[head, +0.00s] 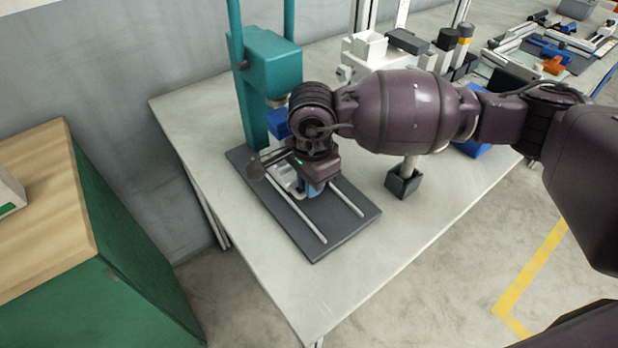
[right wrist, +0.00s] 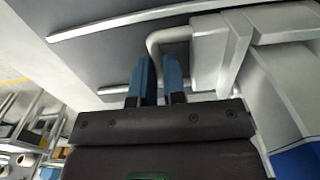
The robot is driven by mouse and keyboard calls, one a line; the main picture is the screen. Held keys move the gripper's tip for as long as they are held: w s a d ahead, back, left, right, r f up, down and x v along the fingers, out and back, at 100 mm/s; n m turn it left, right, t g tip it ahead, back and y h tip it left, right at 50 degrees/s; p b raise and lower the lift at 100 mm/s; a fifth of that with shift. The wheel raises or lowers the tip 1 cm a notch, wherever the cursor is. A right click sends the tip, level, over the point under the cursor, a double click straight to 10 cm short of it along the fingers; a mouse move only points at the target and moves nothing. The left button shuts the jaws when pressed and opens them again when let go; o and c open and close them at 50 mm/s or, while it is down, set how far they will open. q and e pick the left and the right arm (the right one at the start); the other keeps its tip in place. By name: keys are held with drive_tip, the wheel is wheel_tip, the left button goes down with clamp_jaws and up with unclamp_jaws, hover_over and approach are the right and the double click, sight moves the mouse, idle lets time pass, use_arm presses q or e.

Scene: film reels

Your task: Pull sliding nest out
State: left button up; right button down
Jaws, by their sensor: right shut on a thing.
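The sliding nest (head: 283,172) is a pale block low on the dark base plate (head: 340,232) of a teal press, mostly hidden by my right gripper. Two light rails (head: 346,198) run along the plate towards the table's front edge. In the right wrist view the nest (right wrist: 211,50) is light grey with a bent bar handle (right wrist: 168,35). My right gripper (head: 314,192), with blue fingers (right wrist: 155,75), is shut on the handle. My left gripper is not in view.
The teal press (head: 268,62) rises behind the nest. A dark block with a post (head: 403,183) stands right of the plate. Grey and white fixtures (head: 368,46) stand at the back. The front of the plate and the tabletop (head: 330,290) before it are clear.

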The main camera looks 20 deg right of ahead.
drive_tip(key=s+d+p, duration=0.1)
drive_tip(key=s, duration=0.2)
drive_tip(key=s+d+p, duration=0.1)
drive_tip(key=s+d, duration=0.1)
drive_tip(key=s, duration=0.2)
drive_tip(key=s+d+p, duration=0.1)
drive_tip(key=s, duration=0.2)
drive_tip(key=shift+s+d+r+p, duration=0.1)
drive_tip(key=shift+s+d+p, duration=0.15)
drive_tip(key=shift+s+p, duration=0.1)
drive_tip(key=shift+s+d, duration=0.2)
drive_tip(key=shift+s, duration=0.35)
drive_tip(key=c, duration=1.2)
unclamp_jaws()
drive_tip(key=shift+r, duration=0.45)
wheel_tip(320, 180, up, 10)
drive_tip(key=shift+f+p, duration=0.15)
drive_tip(key=shift+p, duration=0.45)
